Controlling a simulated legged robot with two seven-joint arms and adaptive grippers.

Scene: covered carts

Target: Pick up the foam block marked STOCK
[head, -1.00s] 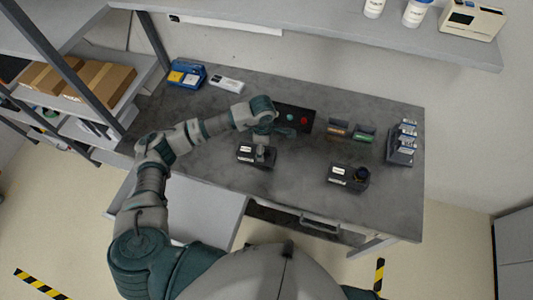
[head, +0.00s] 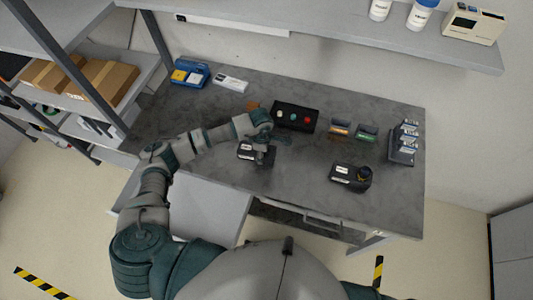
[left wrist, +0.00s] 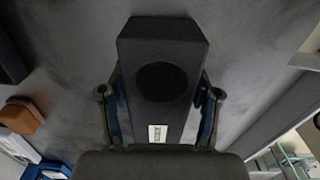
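A dark block (head: 246,153) with a white label lies on the grey table, left of centre in the head view. In the left wrist view the dark block (left wrist: 162,48) shows a round dark recess and a small white label; its lettering is too small to read. My left gripper (head: 270,142) is over this block. In the left wrist view my left gripper (left wrist: 159,100) is open, with one finger on each side of the block; contact cannot be told. A second labelled dark block (head: 341,173), with a dark round piece, lies to the right. My right gripper is not in view.
A black button box (head: 296,116) stands just behind the left block. Small orange and green holders (head: 352,130), a stepped rack (head: 403,143) and a blue tray (head: 190,72) stand farther back. The table's front right is clear.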

